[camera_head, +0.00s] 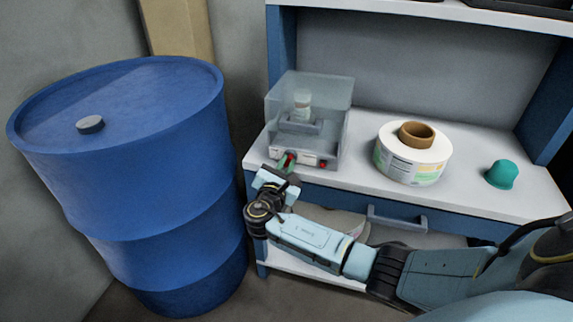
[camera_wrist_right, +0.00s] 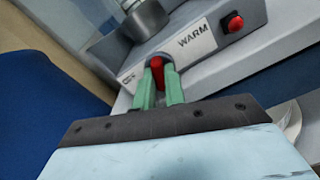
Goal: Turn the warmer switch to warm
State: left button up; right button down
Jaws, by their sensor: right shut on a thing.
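The warmer (camera_head: 306,120) is a grey box with a clear cover, standing on the left part of the white shelf. Its front panel shows in the right wrist view (camera_wrist_right: 195,40), with the word WARM right of the switch and a shorter, unreadable mark on the left. The red warmer switch (camera_wrist_right: 156,66) sits low on that panel. My right gripper (camera_wrist_right: 158,88) is shut on the switch, its green fingers on either side of it. The gripper also shows in the head view (camera_head: 287,164) at the warmer's front. My left gripper is not in view.
A red button (camera_wrist_right: 235,23) sits right of the WARM label. A white label reel (camera_head: 412,158) with a brown core (camera_head: 416,134) and a teal knob-shaped thing (camera_head: 501,174) stand on the shelf (camera_head: 465,190). A big blue drum (camera_head: 150,170) stands close on the left. A drawer handle (camera_head: 397,220) juts out below.

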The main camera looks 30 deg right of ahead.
jog(key=shift+m, duration=0.9)
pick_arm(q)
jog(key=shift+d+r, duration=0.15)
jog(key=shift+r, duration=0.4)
pick_arm(e)
jog(key=shift+m, duration=0.4)
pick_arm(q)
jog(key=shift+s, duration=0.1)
pick_arm(e)
jog(key=c, duration=1.5)
grip_release()
jog(key=shift+o, duration=0.2)
jog(key=shift+s+a, duration=0.1)
jog(key=shift+a, duration=0.05)
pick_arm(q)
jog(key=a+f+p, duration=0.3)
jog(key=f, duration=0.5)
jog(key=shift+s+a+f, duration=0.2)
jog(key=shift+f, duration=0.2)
pick_arm(e)
jog(key=v, duration=1.3)
